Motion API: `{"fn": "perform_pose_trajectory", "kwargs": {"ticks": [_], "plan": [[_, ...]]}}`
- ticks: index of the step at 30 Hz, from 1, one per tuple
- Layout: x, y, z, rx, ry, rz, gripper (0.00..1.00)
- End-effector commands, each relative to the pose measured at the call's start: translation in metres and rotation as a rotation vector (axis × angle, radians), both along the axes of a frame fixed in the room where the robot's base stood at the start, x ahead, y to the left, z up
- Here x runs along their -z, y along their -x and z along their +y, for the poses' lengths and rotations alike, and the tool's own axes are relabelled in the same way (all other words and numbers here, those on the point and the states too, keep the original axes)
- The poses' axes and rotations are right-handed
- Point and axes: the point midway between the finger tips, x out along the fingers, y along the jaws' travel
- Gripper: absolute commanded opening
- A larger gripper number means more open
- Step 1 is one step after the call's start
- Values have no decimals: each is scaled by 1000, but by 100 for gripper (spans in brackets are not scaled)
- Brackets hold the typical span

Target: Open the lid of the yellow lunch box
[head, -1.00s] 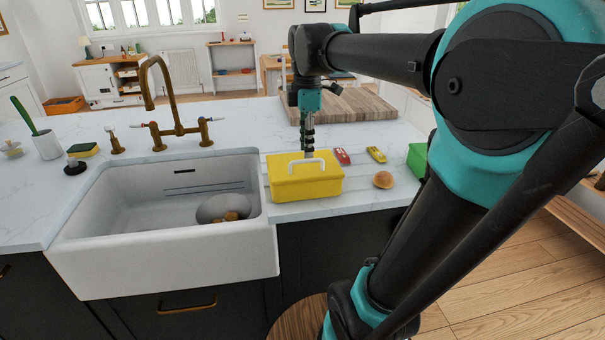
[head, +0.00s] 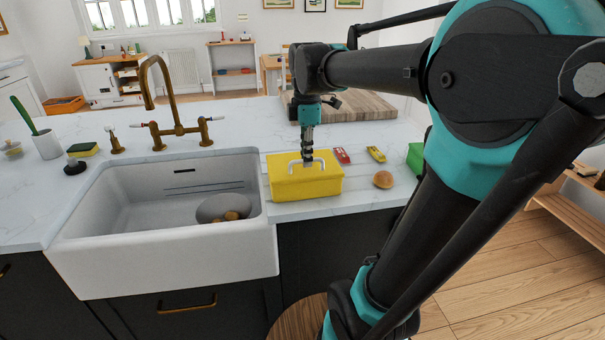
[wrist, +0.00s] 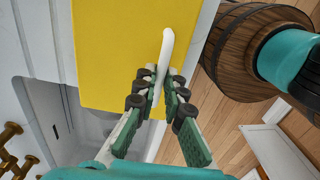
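The yellow lunch box (head: 305,186) stands closed on the counter, just right of the sink, with a white handle (head: 294,165) on its lid. In the wrist view, the box's yellow top (wrist: 115,50) fills the upper middle and the white handle (wrist: 166,45) runs between my fingers. My gripper (head: 308,164) points down from above the lid. In the wrist view, the fingertips of my gripper (wrist: 161,80) are close together on both sides of the handle, with little or no gap. The fingers partly hide the handle's near end.
A white sink (head: 160,250) with a bowl (head: 222,207) inside lies left of the box. A wooden board (head: 355,105) lies behind.

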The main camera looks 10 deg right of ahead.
Motion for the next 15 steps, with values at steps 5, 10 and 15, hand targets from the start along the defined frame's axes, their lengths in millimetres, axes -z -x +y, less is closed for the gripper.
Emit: {"fn": "perform_pose_trajectory", "kwargs": {"ticks": [5, 10, 15], "plan": [[0, 0, 0, 0, 0, 0, 3], [-4, -2, 0, 0, 0, 0, 3], [-10, -5, 0, 0, 0, 0, 3]]}}
